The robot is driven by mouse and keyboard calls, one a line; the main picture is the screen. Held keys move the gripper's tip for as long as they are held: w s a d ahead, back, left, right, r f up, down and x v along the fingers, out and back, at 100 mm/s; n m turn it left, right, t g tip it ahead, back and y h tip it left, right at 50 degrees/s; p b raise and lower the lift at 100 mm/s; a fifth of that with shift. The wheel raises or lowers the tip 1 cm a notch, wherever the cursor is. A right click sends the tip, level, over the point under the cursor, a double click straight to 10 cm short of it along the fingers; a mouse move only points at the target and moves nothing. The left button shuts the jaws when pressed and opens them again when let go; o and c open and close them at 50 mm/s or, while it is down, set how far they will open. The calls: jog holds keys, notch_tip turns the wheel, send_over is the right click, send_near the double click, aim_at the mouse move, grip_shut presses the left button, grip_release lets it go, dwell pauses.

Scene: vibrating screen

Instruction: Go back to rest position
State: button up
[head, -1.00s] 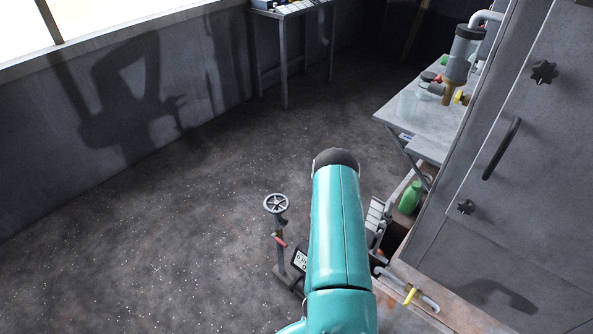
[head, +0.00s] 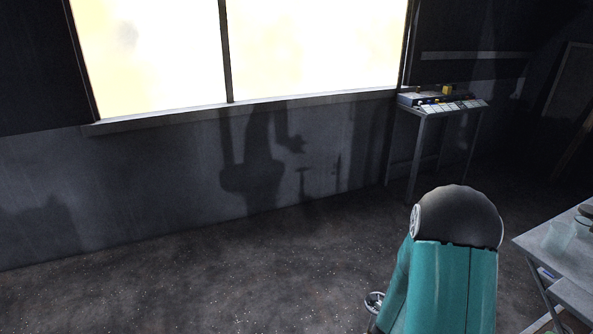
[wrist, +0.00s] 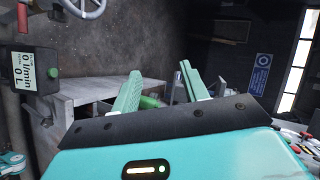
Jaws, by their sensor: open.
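My gripper (wrist: 160,92) shows in the wrist view with its two teal fingers spread apart and nothing between them. A green object (wrist: 149,102) shows behind the fingers, partly hidden by the left one. In the head view my teal arm with its dark rounded joint fills the lower right, and my gripper is out of sight there.
A bright window (head: 150,50) is above the grey wall. A table with a control panel (head: 440,103) stands at the back right. Another table (head: 555,250) is at the right edge. A handwheel (head: 374,302) is beside my arm. A flow meter (wrist: 25,72) is at left.

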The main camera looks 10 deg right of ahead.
jog(key=w+a+r+n+t+y, duration=0.1)
jog(key=w+a+r+n+y, duration=0.2)
jog(key=a+r+n+y, duration=0.9)
jog(key=s+a+r+n+g+h, duration=0.2)
jog(key=s+a+r+n+g, duration=0.1)
jog(key=s+a+r+n, duration=1.2)
jog(key=s+a+r, duration=0.1)
jog(key=s+a, duration=0.2)
jog(key=s, duration=0.1)
jog(key=shift+s+r, duration=0.2)
jog(key=shift+r, duration=0.15)
jog(key=shift+c, duration=1)
jog(key=shift+d, duration=0.15)
